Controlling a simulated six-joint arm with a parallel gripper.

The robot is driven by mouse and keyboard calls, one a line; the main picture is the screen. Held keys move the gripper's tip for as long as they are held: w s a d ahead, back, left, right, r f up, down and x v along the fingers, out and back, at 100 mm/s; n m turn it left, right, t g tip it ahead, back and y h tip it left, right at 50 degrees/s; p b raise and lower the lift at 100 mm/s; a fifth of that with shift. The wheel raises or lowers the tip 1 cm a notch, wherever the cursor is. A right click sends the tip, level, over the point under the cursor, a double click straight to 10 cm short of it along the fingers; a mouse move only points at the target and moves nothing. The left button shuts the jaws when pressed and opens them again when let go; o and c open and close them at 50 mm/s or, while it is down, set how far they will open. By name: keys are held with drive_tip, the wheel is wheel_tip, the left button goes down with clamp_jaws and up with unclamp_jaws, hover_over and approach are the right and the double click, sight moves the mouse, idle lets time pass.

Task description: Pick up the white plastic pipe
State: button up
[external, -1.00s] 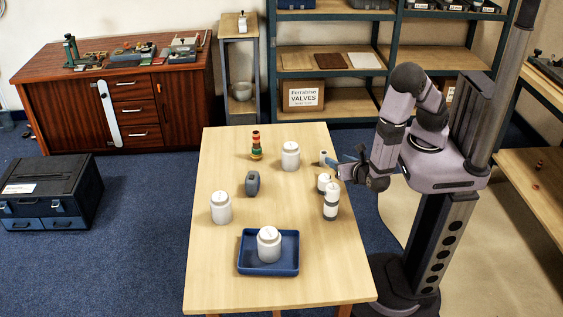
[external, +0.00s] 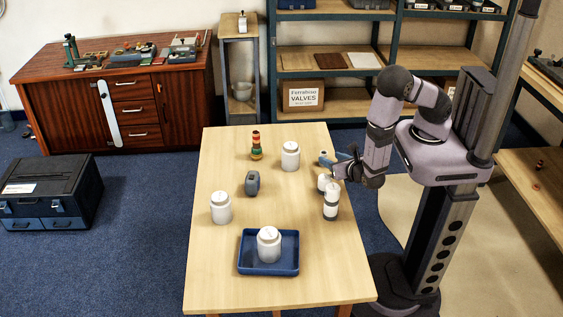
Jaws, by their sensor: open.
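I cannot pick out a plain white pipe with certainty. Several white cylindrical pieces stand on the wooden table. A small white piece (external: 323,181) stands at the table's right side, partly behind a white bottle with a dark band (external: 331,202). White capped jars stand at the back (external: 290,157), at the left (external: 221,208) and in the blue tray (external: 268,245). My gripper (external: 333,162) is open over the table's right edge, just above and behind the small white piece. Its fingers partly hide another small pale piece there. I see nothing held.
The blue tray (external: 251,267) lies at the front. A grey rounded object (external: 252,184) stands mid-table, and a striped coloured piece (external: 256,146) stands at the back.

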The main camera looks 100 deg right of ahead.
sight(326, 156)
drive_tip(key=shift+p+x, duration=0.5)
drive_tip(key=shift+x, duration=1.7)
drive_tip(key=shift+w, duration=0.1)
clamp_jaws()
drive_tip(key=shift+r, duration=0.1)
wheel_tip(326, 156, up, 10)
